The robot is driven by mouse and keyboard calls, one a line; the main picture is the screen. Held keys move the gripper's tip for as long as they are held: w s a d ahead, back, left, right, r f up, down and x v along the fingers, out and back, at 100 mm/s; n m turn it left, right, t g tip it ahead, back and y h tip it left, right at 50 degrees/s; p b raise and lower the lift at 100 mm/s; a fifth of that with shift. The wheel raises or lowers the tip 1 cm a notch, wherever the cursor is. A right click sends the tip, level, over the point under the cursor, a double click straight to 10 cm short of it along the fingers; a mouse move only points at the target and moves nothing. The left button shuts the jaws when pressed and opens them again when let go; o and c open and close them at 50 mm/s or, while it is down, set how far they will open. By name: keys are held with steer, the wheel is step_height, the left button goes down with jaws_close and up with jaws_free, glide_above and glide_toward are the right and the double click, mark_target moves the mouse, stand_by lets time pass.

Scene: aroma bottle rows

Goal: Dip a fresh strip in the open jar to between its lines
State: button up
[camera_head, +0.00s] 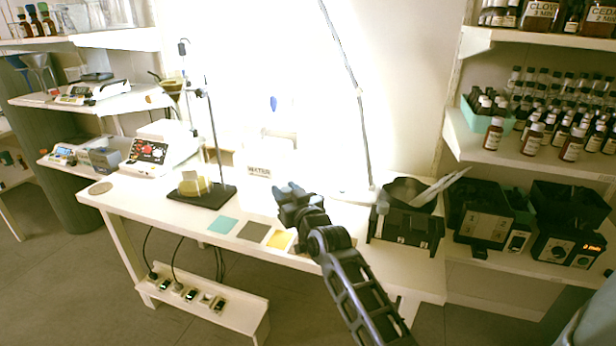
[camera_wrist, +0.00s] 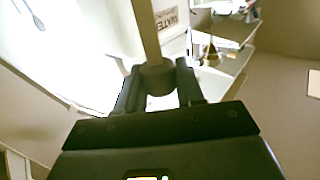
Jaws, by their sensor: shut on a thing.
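My gripper (camera_head: 290,196) is over the white bench, near its middle. In the wrist view my gripper (camera_wrist: 160,82) is shut on a long tan strip-like piece (camera_wrist: 147,35) with a thick grey-brown round end (camera_wrist: 156,78) between the fingers. The piece points away from the gripper, and its far end is out of frame. I cannot make out lines on it. Pale strips (camera_head: 440,187) lean out of a black holder (camera_head: 405,225) on the bench at right. I cannot tell which vessel is the open jar.
A white container labelled WATER (camera_head: 259,171) stands behind my gripper. Teal (camera_head: 222,225), grey (camera_head: 252,231) and yellow (camera_head: 280,240) squares lie at the front edge. A black stand (camera_head: 203,195) is at left. Bottle shelves (camera_head: 480,138) rise at right.

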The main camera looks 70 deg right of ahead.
steer(key=s+d+r+m+g+h, duration=0.1)
steer(key=s+d+r, duration=0.2)
steer(key=s+d, duration=0.15)
steer(key=shift+w+d+f+b, duration=0.15)
steer(key=shift+w+f+b, duration=0.05)
steer(key=shift+f+b, duration=0.9)
steer(key=shift+w+d+f+b, duration=0.1)
steer(key=shift+w+f+b, duration=0.1)
steer(key=shift+f+b, duration=0.85)
steer(key=shift+f+b, duration=1.2)
steer(key=shift+f, duration=0.65)
steer(key=shift+r, duration=0.1)
stand_by(0.9)
steer(key=shift+r+p, duration=2.4)
steer(key=shift+r, duration=0.4)
